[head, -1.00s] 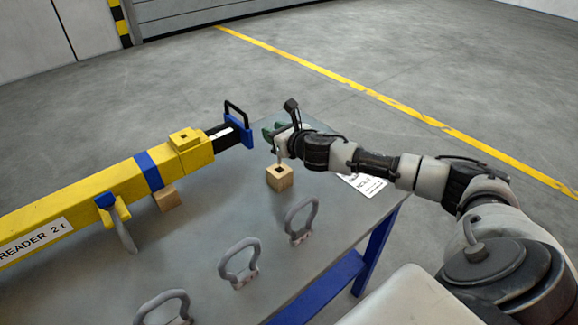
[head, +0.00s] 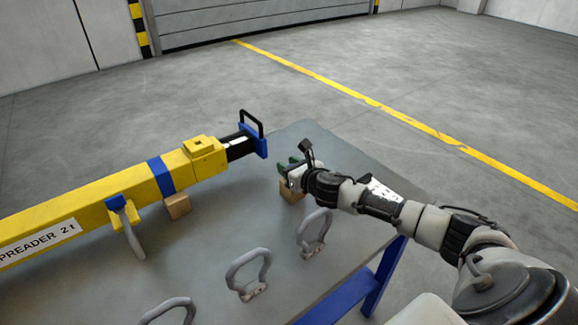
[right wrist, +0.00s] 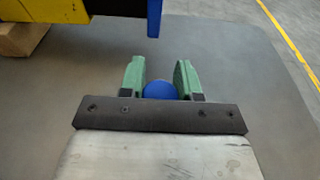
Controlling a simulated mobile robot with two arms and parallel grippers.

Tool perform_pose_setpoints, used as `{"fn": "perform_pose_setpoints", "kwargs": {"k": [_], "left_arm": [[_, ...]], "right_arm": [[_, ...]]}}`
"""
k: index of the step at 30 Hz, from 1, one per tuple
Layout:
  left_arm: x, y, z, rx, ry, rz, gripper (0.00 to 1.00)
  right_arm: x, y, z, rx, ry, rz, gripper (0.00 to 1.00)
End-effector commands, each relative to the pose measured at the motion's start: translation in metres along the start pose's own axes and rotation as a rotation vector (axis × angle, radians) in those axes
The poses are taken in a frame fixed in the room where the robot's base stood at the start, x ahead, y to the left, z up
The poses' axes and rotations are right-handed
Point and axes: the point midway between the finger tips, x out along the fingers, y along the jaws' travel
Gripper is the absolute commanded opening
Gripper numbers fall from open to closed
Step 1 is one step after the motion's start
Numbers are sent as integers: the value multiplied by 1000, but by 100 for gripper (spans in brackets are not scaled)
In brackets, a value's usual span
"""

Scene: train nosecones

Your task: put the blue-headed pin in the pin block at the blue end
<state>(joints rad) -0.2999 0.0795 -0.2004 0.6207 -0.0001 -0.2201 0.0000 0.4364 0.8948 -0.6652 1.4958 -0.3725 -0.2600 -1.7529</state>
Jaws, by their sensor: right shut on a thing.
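The blue head of the pin (right wrist: 160,90) shows between the two green fingers of my right gripper (right wrist: 161,82) in the right wrist view. The gripper is shut on it. The pin's shaft is hidden. In the head view my right gripper (head: 290,172) is low, right at the top of the wooden pin block (head: 291,193), near the blue end (head: 260,146) of the yellow spreader beam. The fingers cover the block's top, so I cannot tell how far the pin is in its hole. My left gripper is not in view.
The yellow spreader beam (head: 90,208) lies along the left of the grey table (head: 215,240), with another wooden block (head: 178,205) under it. Several grey shackles (head: 248,272) stand towards the front. The black handle (head: 252,122) rises at the beam's end.

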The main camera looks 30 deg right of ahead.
Motion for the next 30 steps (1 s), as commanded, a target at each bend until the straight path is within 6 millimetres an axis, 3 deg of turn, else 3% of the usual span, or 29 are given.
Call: {"fn": "perform_pose_setpoints", "kwargs": {"k": [1,5,16,30], "left_arm": [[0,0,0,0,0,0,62],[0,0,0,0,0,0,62],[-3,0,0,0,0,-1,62],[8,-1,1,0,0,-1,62]], "right_arm": [[0,0,-1,0,0,0,37],[0,0,-1,0,1,0,57],[-3,0,4,0,2,0,58],[-70,0,2,-1,3,0,58]]}}
